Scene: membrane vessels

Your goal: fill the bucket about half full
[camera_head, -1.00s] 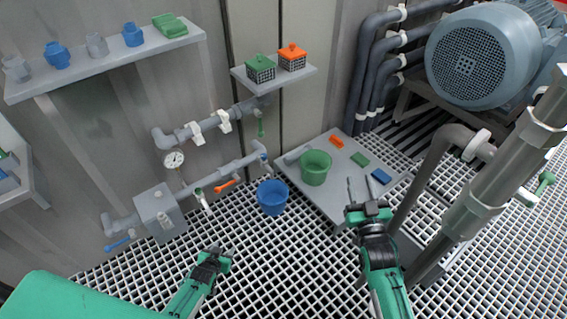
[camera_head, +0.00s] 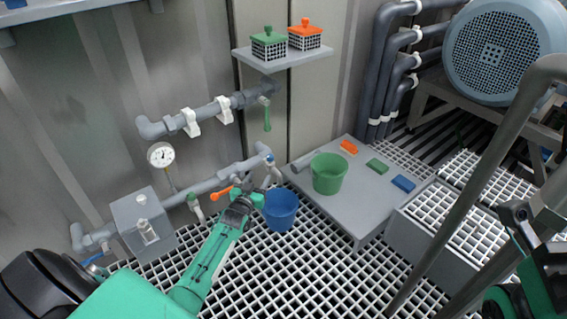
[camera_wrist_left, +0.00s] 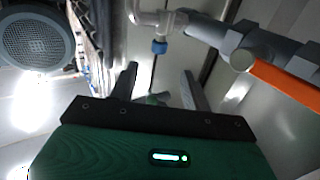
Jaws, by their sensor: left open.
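A blue bucket (camera_head: 281,213) stands on the grating floor beneath the end of the lower pipe. Its contents cannot be made out. A green bucket (camera_head: 328,176) stands on a low grey platform to its right. An orange lever (camera_head: 222,192) is on the lower pipe, and an orange handle also shows large in the left wrist view (camera_wrist_left: 287,84). My left gripper (camera_head: 260,187) is open, between the lever and the blue bucket's rim. Its two fingers are apart in the left wrist view (camera_wrist_left: 158,82). My right gripper (camera_head: 517,212) is at the right edge, its jaws unclear.
The grey platform (camera_head: 350,213) holds orange, green and blue blocks. A wall shelf (camera_head: 285,59) carries two lidded baskets. A gauge (camera_head: 161,155) and grey box (camera_head: 143,222) are on the left. Thick pipes cross the right side, with a large motor (camera_head: 503,52) behind.

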